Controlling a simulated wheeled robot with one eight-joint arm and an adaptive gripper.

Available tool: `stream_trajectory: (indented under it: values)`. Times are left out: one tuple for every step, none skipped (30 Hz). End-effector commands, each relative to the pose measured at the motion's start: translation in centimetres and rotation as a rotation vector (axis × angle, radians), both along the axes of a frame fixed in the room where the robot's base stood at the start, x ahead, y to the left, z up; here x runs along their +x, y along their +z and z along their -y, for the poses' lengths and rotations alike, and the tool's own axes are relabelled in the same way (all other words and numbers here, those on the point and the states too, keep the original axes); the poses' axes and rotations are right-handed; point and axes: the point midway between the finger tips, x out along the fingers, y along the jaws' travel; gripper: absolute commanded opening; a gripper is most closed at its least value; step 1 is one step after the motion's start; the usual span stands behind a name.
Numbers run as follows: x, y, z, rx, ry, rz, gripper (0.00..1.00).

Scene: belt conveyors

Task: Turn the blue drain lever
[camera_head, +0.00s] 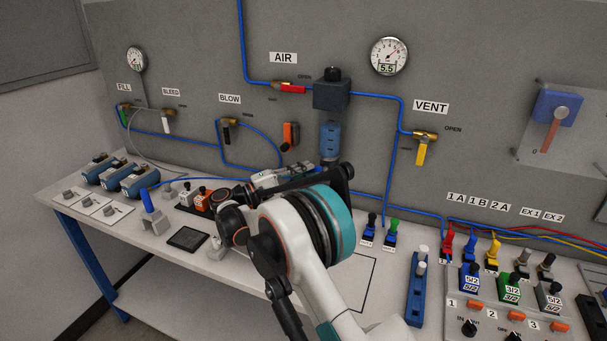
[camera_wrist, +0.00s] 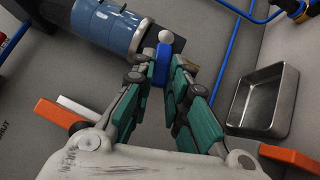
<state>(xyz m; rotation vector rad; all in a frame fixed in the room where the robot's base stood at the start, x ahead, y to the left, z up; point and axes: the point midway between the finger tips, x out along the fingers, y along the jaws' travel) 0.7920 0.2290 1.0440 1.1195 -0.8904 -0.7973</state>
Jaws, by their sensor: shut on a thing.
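The blue drain lever (camera_wrist: 161,65) shows in the wrist view, beside a blue-filled filter bowl (camera_wrist: 108,25) with a metal rim. In the head view the filter bowl (camera_head: 330,143) hangs under a dark regulator block (camera_head: 331,96). There my arm covers the area under the bowl, and the lever cannot be made out.
A metal tray (camera_wrist: 237,114) lies to the right of my gripper in the wrist view. Blue tubing (camera_head: 404,160) runs down the panel right of the bowl. An orange-red lever (camera_head: 290,135) is left of it. Several valves and switches crowd the bench's right end.

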Motion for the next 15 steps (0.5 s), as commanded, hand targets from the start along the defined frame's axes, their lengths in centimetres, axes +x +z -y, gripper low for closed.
stream_trajectory:
  values:
    - [-0.02,-0.03,0.02,0.001,0.000,0.000,0.00]
    - [-0.02,-0.02,0.01,0.002,0.000,-0.001,0.00]
    - [-0.02,-0.01,0.01,0.002,0.000,-0.001,0.00]
    - [-0.02,-0.01,0.01,0.002,0.000,-0.001,0.00]
    - [-0.02,-0.01,0.01,0.002,0.000,-0.001,0.00]
    - [-0.02,-0.01,0.01,0.003,-0.001,-0.001,0.00]
    - [-0.02,-0.01,0.01,0.003,-0.001,-0.001,0.19]
    - [-0.02,0.00,0.00,0.003,0.000,0.000,0.26]
    - [-0.02,0.00,0.00,0.003,0.000,0.000,0.35]
    - [-0.02,0.00,0.00,0.003,0.000,0.000,0.35]
    - [-0.02,0.01,0.00,0.003,0.000,0.000,0.35]
    - [-0.02,0.01,0.00,0.003,0.000,0.000,0.35]
    - [-0.02,0.01,0.00,0.003,0.000,0.000,0.35]
    - [-0.02,0.01,0.00,0.003,0.000,0.000,0.35]
    - [-0.02,0.02,-0.01,0.003,0.000,0.000,0.35]
